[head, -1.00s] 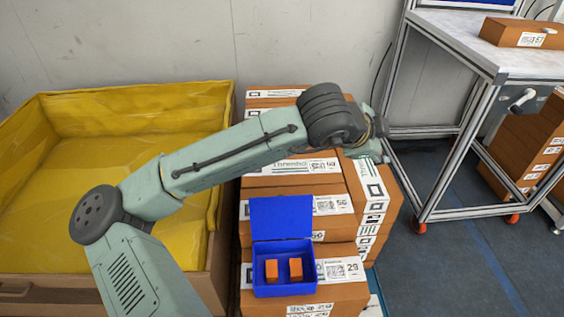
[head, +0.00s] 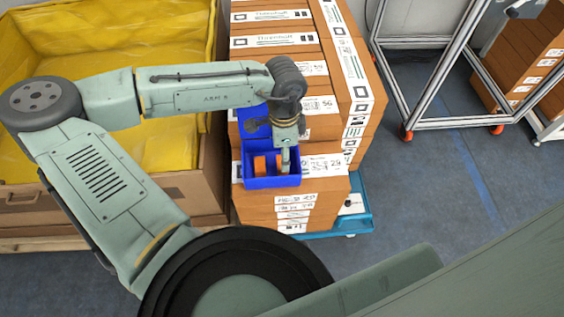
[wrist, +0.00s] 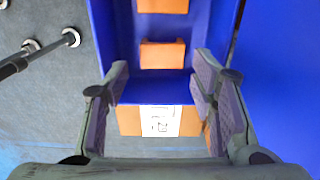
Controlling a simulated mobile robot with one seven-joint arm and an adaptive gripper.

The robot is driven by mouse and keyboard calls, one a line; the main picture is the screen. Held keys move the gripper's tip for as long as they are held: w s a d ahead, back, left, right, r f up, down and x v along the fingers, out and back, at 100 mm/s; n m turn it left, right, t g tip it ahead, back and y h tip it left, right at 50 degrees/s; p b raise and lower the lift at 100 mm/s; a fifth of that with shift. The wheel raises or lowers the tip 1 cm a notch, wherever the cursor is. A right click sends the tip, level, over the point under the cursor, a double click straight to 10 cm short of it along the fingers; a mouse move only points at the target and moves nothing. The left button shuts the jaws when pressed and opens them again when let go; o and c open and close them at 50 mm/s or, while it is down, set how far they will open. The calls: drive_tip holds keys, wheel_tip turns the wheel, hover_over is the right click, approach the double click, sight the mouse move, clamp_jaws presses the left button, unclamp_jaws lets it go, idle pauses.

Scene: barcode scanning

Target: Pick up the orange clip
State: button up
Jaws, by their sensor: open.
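Two small orange clips lie in an open blue box (head: 250,183) on top of the stacked cartons. In the head view, one clip (head: 260,166) shows left of my gripper (head: 286,160), and the other is mostly hidden by it. In the wrist view, one clip (wrist: 162,55) is centred between the two fingertips of my gripper (wrist: 161,68), and another clip (wrist: 162,5) is cut off at the top edge. My gripper is open and empty, pointing down over the box. I cannot tell how far its tips are above the clip.
The box's raised lid (head: 254,122) stands behind the clips, partly hidden by my arm. The cartons (head: 300,50) rest on a blue base (head: 362,212). A yellow-lined bin (head: 40,60) is at left, and a metal-framed table (head: 450,125) stands at right over open floor.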

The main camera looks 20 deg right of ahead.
drive_tip(key=shift+w+a+f, duration=0.15)
drive_tip(key=shift+f, duration=2.2)
drive_tip(key=shift+c, duration=0.4)
drive_tip(key=c, duration=0.5)
drive_tip(key=shift+c, duration=0.2)
drive_tip(key=shift+r, duration=0.1)
wheel_tip(320, 180, up, 10)
